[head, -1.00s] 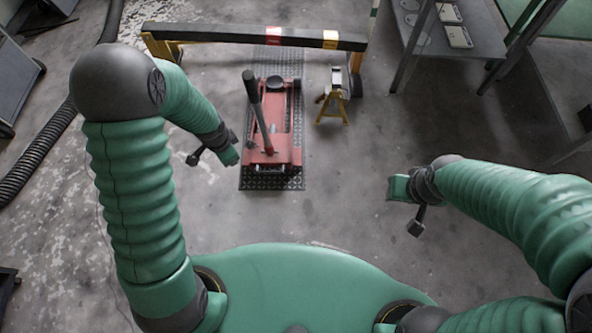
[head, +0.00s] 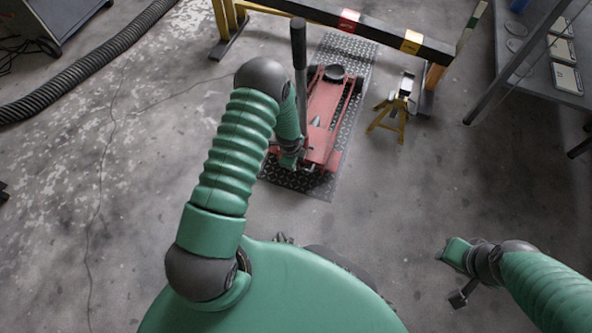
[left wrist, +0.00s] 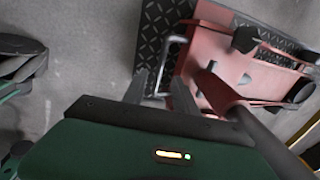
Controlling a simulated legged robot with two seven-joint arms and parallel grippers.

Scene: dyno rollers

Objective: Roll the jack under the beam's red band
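The red floor jack (head: 322,118) stands on a diamond-plate strip (head: 352,62), its upright dark handle (head: 299,50) at the left. Its round black saddle (head: 335,72) is on the near side of the beam (head: 312,14). The beam's red band (head: 348,20) lies beyond the jack, slightly right of the saddle. My left gripper (head: 290,158) is at the jack's near left corner, partly hidden by my arm. In the left wrist view its fingers (left wrist: 158,90) are apart, around or just above a silver bar (left wrist: 152,58) on the jack; contact is unclear. My right gripper (head: 450,252) is away over bare floor.
A yellow jack stand (head: 393,108) stands right of the jack, near the beam's right support. The beam also has a yellow band (head: 411,41). A metal table (head: 545,60) is at right. A black hose (head: 85,70) lies at left.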

